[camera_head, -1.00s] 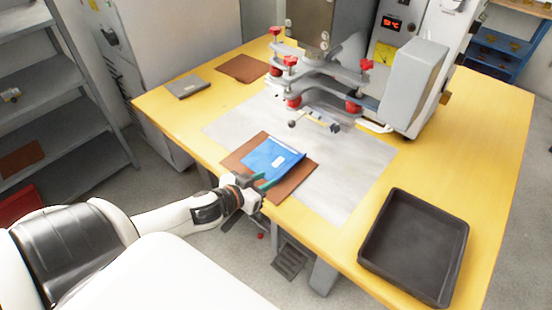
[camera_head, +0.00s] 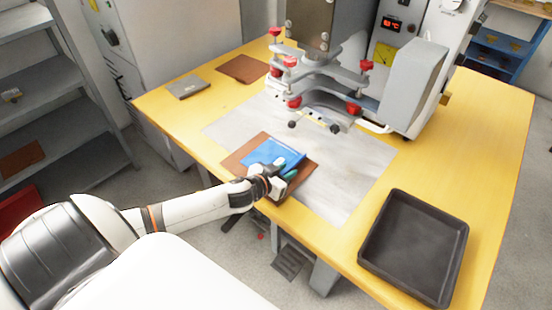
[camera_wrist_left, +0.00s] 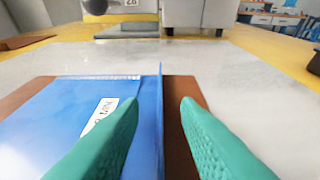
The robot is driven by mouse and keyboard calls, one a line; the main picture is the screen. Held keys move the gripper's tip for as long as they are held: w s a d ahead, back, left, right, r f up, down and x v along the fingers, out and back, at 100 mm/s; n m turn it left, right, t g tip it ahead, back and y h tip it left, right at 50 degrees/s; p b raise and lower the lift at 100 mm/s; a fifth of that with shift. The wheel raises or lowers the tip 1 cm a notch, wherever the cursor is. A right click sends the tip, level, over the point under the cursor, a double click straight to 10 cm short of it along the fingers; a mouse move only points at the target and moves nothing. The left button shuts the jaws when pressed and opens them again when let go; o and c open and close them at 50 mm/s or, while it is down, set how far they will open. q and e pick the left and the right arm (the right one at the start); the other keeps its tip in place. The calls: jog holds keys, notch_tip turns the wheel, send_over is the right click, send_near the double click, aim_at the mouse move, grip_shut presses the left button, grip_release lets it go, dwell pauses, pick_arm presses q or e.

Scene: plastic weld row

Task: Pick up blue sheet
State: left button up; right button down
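The blue sheet (camera_head: 262,154) lies on a brown board (camera_head: 236,160) on the yellow table, with its front right part hidden behind my left gripper (camera_head: 284,172). In the left wrist view, the blue sheet (camera_wrist_left: 60,110) carries a white label, and its right edge stands up as a narrow upright flap. My left gripper (camera_wrist_left: 160,104) has teal fingers spread apart. The left finger is over the sheet, and the right finger is above the brown board beyond the edge. The upright flap is between them, with a gap visible on the right side. My right gripper is not in view.
A grey metal plate (camera_head: 350,190) covers the table's middle. The welding machine (camera_head: 325,75), with red knobs, stands behind the sheet. An empty black tray (camera_head: 447,228) is at the right front.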

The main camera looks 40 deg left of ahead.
pick_arm(q)
grip_shut()
jog(key=shift+r, duration=0.5)
jog(key=r, duration=0.2)
jog(key=shift+d+r, duration=0.3)
jog(key=shift+d, duration=0.1)
jog(key=d, duration=0.5)
jog(key=s+d+b, duration=0.1)
jog(key=d, duration=0.5)
jog(key=d+b, duration=0.1)
jog(key=d, duration=0.5)
jog(key=shift+s+d, duration=0.1)
jog(key=shift+s, duration=0.1)
jog(key=s+a+r+p, duration=0.1)
jog(key=s+a+r, duration=0.1)
jog(key=r, duration=0.5)
jog(key=s+a+r+y+p, duration=0.1)
jog(key=s+a+r, duration=0.1)
jog(key=r, duration=0.6)
jog(key=shift+s+a+n, duration=0.35)
jog(key=shift+s+n, duration=0.05)
jog(key=shift+s, duration=0.3)
